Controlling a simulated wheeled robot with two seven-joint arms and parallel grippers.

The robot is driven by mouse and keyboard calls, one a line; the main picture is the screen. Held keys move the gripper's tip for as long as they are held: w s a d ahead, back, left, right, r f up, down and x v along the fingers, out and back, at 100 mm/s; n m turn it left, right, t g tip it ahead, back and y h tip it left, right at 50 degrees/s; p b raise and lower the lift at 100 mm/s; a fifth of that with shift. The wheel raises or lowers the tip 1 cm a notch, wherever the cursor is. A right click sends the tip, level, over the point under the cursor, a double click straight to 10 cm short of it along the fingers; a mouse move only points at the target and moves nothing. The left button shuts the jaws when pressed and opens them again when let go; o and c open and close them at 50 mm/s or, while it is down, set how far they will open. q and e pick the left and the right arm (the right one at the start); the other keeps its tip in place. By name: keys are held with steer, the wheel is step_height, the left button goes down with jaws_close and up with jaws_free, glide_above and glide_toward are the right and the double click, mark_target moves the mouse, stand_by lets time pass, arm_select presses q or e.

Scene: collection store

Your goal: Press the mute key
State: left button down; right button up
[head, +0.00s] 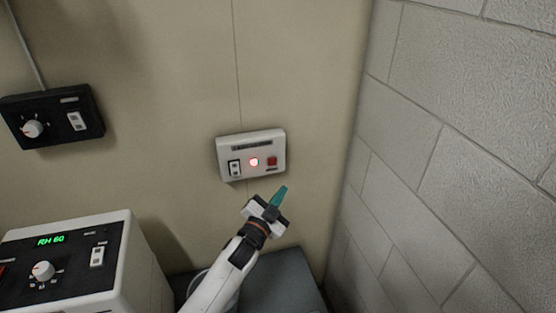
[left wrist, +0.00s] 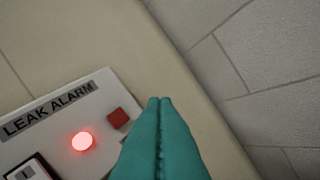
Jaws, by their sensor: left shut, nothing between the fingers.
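A white panel (head: 222,150) is mounted on the beige wall; in the left wrist view the panel (left wrist: 98,92) carries the label LEAK ALARM. It has a rocker switch (head: 235,168) at left, a lit red lamp (head: 254,161) in the middle and a red square key (head: 272,161) at right. The red key (left wrist: 117,118) and lamp (left wrist: 81,142) also show in the left wrist view. My left gripper (head: 282,190) is shut and empty, its teal fingertips (left wrist: 160,102) just below and right of the red key, apparently apart from it. My right gripper is out of view.
A black control box (head: 85,105) with a knob and switch hangs on the wall at left. A white unit (head: 130,250) reading RH 60 stands at lower left. A grey surface (head: 285,280) lies below the panel. A block wall (head: 450,130) closes off the right.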

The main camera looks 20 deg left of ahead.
mark_target(272, 161)
arm_select(q)
steer(key=shift+w+d+r, duration=0.1)
steer(key=shift+r, duration=0.45)
steer(key=shift+w+a+b, duration=0.5)
steer(key=shift+w+a, duration=0.3)
steer(key=shift+w, duration=0.45)
steer(key=shift+w+a+b, duration=0.45)
steer(key=shift+w+a, duration=0.4)
steer(key=shift+w, duration=0.35)
steer(key=shift+w+a+b, duration=0.5)
steer(key=shift+w+a, duration=0.3)
steer(key=shift+w, duration=0.45)
steer(key=shift+w+a, duration=0.25)
steer(key=shift+w, duration=0.1)
